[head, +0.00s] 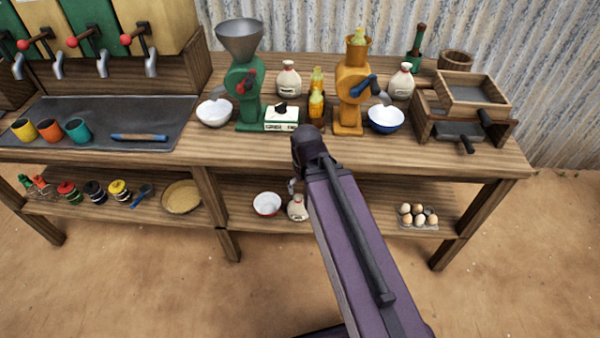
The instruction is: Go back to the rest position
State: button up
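My purple arm link rises from the bottom of the head view to a dark joint just in front of the table's (230,160) front edge. I cannot make out my gripper or its fingertips here. A small grey part shows beside the link below the joint, too small to identify. The arm hides part of the lower shelf (355,205) and some of the floor. I see nothing held.
Eggs (418,215) sit on the lower shelf. The front floor is clear.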

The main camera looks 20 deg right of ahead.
notch_tip(320, 180, up, 12)
jog(key=p, duration=1.2)
jog(key=shift+s+r, duration=0.2)
jog(key=shift+r, duration=0.05)
